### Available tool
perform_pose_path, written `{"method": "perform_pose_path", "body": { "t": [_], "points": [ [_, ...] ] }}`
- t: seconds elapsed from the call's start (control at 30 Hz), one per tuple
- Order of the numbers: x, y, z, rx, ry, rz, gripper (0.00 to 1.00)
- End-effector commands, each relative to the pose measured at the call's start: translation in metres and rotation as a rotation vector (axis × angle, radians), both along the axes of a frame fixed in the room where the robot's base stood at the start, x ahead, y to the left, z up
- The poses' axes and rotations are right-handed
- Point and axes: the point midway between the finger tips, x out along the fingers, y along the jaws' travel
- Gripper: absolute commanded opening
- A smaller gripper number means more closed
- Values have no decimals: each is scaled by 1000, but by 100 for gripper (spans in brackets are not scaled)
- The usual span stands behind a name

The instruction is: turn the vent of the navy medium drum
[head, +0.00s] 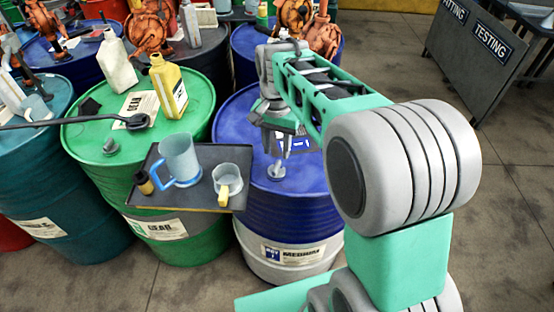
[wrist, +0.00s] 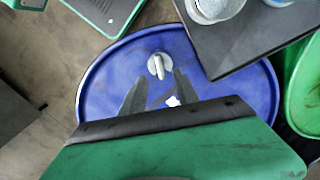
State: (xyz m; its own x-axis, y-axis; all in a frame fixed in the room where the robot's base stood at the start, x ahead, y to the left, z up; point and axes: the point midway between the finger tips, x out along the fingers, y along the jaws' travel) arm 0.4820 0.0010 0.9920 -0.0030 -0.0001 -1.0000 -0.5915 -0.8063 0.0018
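The navy medium drum (head: 290,215) stands in the middle of the head view, with a white lower band and a MEDIUM label. Its blue top fills the middle of the wrist view (wrist: 105,85). The vent, a small grey cap with a raised handle (head: 276,171), sits on the near part of the top; it also shows in the wrist view (wrist: 158,66). My gripper (head: 281,150) is above the drum top, just over the vent. In the wrist view its two fingers (wrist: 160,82) are apart and empty, with the vent just beyond the tips. Contact is not visible.
A dark tray (head: 205,203) with a jug (head: 180,158), a small cup (head: 232,180) and a little bottle (head: 143,182) overhangs the drum's left edge. A green drum (head: 80,150) stands left. Orange pumps (head: 150,30) stand behind.

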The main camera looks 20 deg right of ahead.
Motion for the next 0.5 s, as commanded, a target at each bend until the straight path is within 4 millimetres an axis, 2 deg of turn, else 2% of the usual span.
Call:
{"method": "perform_pose_path", "body": {
  "t": [0.1, 0.23, 0.33, 0.5],
  "points": [
    [-1, 0, -24, 0, 4, 2, 36],
    [-1, 0, -46, 0, 1, 3, 36],
    [-1, 0, -56, 0, 0, 4, 36],
    [0, 0, -59, 0, -4, 4, 36]
  ]
}}
